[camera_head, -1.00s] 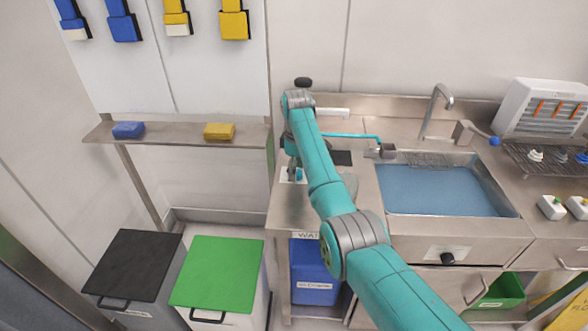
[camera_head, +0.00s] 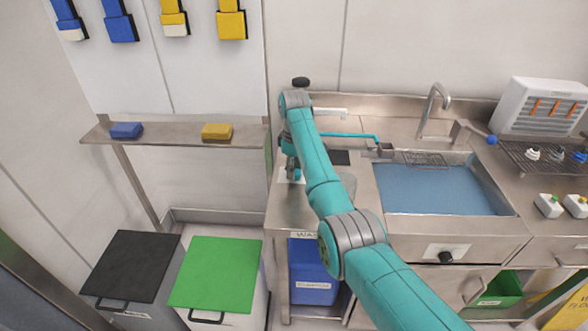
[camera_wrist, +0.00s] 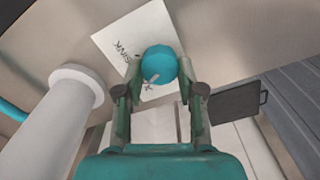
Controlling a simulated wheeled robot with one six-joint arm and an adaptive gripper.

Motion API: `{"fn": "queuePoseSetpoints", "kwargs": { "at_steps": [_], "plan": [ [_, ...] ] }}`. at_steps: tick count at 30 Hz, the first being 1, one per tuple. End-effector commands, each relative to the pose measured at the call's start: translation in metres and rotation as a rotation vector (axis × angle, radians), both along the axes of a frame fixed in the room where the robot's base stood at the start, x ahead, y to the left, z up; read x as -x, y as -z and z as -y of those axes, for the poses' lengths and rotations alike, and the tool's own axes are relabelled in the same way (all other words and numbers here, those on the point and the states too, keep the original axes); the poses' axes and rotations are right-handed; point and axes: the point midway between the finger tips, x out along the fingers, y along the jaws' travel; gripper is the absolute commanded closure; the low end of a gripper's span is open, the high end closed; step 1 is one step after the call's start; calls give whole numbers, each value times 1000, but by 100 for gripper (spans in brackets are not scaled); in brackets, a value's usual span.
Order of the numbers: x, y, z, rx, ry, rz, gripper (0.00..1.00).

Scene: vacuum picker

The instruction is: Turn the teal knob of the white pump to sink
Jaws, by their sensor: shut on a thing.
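The teal knob (camera_wrist: 160,65) sits between the two fingertips of my gripper (camera_wrist: 158,78) in the wrist view, and the fingers are shut on its sides. A small pale mark on the knob points toward the lower left. A white plate (camera_wrist: 120,38) behind the knob carries dark lettering that looks like "SINK", seen at an angle; other lettering is partly covered. In the head view my gripper (camera_head: 292,172) is low over the steel counter left of the sink, and my arm hides the knob. A white pipe-like part (camera_head: 330,112), perhaps of the pump, shows behind my wrist.
A thick white cylinder (camera_wrist: 55,120) stands close at the left in the wrist view. A teal hose (camera_head: 350,136) runs toward the water-filled sink (camera_head: 440,190). A tap (camera_head: 432,110) rises behind it. Black (camera_head: 130,265) and green (camera_head: 215,270) lidded bins stand at left.

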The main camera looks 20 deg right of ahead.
Motion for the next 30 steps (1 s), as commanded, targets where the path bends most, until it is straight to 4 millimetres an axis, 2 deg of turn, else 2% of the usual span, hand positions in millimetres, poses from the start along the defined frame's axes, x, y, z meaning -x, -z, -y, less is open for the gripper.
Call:
{"fn": "queuePoseSetpoints", "kwargs": {
  "at_steps": [30],
  "plan": [
    [-1, 1, 3, 0, 902, -1, 97]
  ]
}}
